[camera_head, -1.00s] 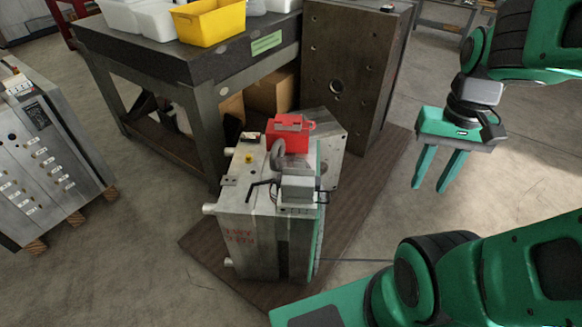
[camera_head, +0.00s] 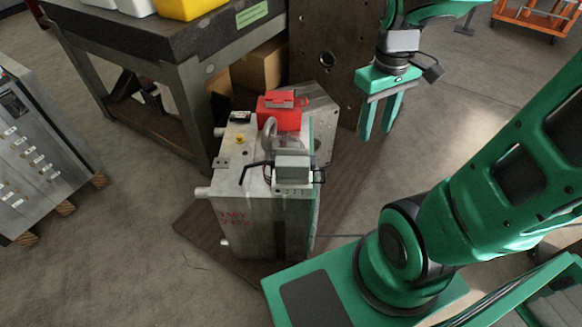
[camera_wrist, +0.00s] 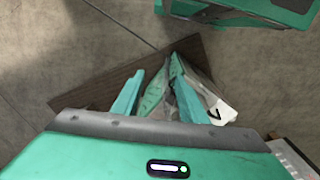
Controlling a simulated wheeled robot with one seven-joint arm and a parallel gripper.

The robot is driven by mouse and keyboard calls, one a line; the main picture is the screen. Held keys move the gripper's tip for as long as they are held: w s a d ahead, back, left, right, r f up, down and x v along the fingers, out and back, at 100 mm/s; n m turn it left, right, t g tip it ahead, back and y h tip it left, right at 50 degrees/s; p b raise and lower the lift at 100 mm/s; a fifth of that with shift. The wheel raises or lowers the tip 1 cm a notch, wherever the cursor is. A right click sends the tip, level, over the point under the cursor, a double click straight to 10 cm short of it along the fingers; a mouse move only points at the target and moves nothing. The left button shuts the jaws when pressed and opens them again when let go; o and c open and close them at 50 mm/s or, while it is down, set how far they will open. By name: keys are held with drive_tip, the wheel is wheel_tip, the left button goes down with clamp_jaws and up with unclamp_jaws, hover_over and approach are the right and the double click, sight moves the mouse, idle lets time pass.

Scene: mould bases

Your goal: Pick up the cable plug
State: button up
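The grey box-shaped plug (camera_head: 293,170), which I take to be the cable plug, sits on top of the metal mould base (camera_head: 237,212). Black clips or cable pieces show beside it. My gripper (camera_head: 376,134) is to the right of the mould base and above it, fingers pointing down, apart and empty. In the wrist view my gripper (camera_wrist: 157,66) also shows spread fingers, with part of the mould base (camera_wrist: 196,80) below. I cannot make out the plug in the wrist view.
A red case (camera_head: 279,112) and a grey lifting eye (camera_head: 269,130) stand on the mould base just behind the plug. A dark table (camera_head: 150,38) is behind left, a tall metal plate (camera_head: 325,50) behind. Another mould base (camera_head: 35,150) stands at the left. Floor is clear at front left.

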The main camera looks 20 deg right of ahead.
drive_tip(key=w+a+f+n, duration=0.5)
drive_tip(key=w+a+n, duration=0.2)
drive_tip(key=w+a, duration=0.15)
drive_tip(key=n, duration=0.5)
hover_over(292, 160)
drive_tip(key=shift+y, duration=0.3)
drive_tip(key=f, duration=1)
drive_tip(key=shift+s, duration=0.25)
drive_tip(key=shift+w+f, duration=0.15)
drive_tip(key=shift+f, duration=2.7)
drive_tip(key=shift+f, duration=0.15)
drive_tip(key=c, duration=0.9)
drive_tip(key=shift+w, duration=0.1)
clamp_jaws()
